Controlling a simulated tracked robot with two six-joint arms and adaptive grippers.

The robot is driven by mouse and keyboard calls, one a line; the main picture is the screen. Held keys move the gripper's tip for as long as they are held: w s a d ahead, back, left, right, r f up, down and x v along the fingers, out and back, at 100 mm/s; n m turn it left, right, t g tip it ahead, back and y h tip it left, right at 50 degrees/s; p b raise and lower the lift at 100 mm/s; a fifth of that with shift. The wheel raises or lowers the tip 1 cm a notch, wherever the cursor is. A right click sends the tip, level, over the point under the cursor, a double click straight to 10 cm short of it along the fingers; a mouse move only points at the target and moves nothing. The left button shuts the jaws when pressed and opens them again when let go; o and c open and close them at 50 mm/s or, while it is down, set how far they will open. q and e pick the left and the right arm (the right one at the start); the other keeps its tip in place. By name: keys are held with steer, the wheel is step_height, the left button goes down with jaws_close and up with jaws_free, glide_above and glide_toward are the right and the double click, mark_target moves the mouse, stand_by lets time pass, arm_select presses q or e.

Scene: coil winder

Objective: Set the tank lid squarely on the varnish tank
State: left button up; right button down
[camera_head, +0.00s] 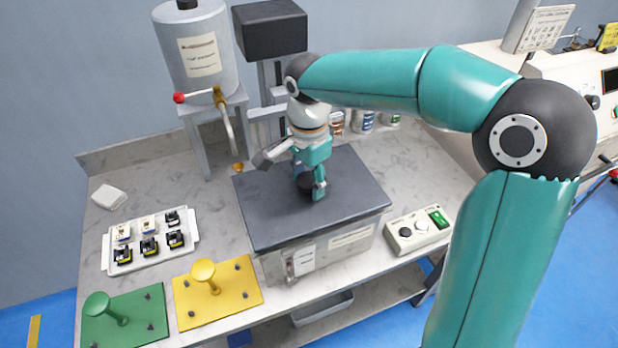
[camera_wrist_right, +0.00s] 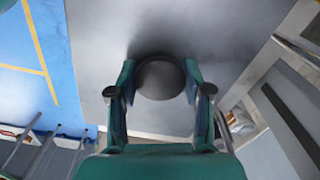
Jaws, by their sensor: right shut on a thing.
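The dark grey tank lid (camera_head: 350,185) lies over the top of the varnish tank (camera_head: 318,257), a pale box with labels on its front, on the bench. The lid looks about level and covers the tank's opening; I cannot tell whether it is fully seated. My right gripper (camera_head: 312,188) is over the lid's middle, shut on its round black knob (camera_wrist_right: 160,78). In the right wrist view the fingers (camera_wrist_right: 160,85) stand on both sides of the knob, above the grey lid (camera_wrist_right: 210,30). My left gripper is not in view.
Left on the bench are a white tray (camera_head: 106,253) of small coils, a yellow plate (camera_head: 240,284) and a green plate (camera_head: 145,325) with knobs. A steel canister (camera_head: 195,60) with a tap stands behind. A control box (camera_head: 419,229) sits right of the tank.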

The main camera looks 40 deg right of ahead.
steer(key=shift+f+b, duration=0.55)
steer(key=shift+f, duration=0.2)
steer(key=shift+c, duration=2)
jaws_free()
steer(key=shift+r, duration=0.1)
step_height(320, 180, up, 12)
